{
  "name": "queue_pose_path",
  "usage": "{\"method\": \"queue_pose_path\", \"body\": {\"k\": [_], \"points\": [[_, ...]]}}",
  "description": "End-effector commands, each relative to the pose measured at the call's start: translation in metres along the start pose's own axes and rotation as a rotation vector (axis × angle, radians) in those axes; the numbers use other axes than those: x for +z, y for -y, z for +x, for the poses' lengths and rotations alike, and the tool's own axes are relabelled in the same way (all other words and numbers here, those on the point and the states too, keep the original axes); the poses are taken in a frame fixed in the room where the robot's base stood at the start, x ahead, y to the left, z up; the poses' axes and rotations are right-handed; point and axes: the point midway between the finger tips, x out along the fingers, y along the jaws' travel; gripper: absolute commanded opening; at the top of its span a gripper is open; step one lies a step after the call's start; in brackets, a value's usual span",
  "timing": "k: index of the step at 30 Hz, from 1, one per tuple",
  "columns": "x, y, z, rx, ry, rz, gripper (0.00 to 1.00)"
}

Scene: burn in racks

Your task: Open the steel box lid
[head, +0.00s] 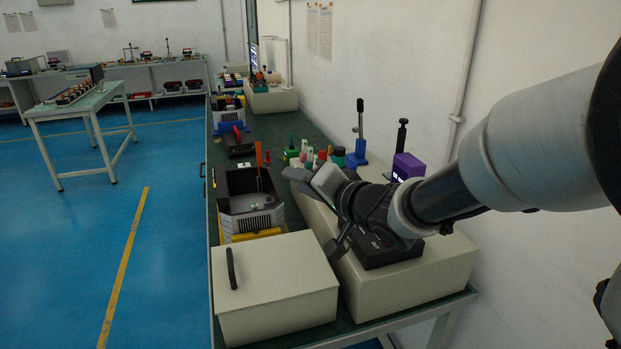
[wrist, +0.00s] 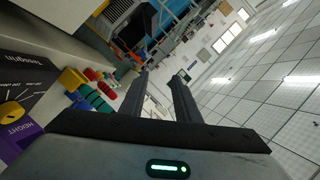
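The steel box (head: 277,315) is cream coloured and stands at the near end of the green bench in the head view. Its flat lid (head: 285,265) lies closed on top, with a black bar handle (head: 232,268) near its left edge. My gripper (head: 303,178) is above and beyond the box, up and to the right of the handle and well apart from it. In the wrist view, the two dark fingers of my gripper (wrist: 160,78) are spread with nothing between them. I cannot identify the lid handle in the wrist view.
A dark open bin (head: 240,182) with a grey base stands behind the box. A cream raised block (head: 440,268) with a black device and a purple gauge (head: 406,166) lies to the right. Coloured bottles and stamps stand behind.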

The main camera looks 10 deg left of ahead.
Motion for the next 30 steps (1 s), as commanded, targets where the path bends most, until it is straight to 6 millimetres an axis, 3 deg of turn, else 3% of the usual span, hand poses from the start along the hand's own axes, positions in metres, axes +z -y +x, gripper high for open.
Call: {"method": "queue_pose_path", "body": {"k": [5, 19, 30], "points": [[-0.003, 0.002, -0.029, 0.002, -0.004, -0.001, 0.30], [-0.003, 0.003, -0.143, 0.002, -0.004, -0.001, 0.30], [0.000, 0.000, -0.169, -0.001, -0.001, -0.001, 0.30]]}}
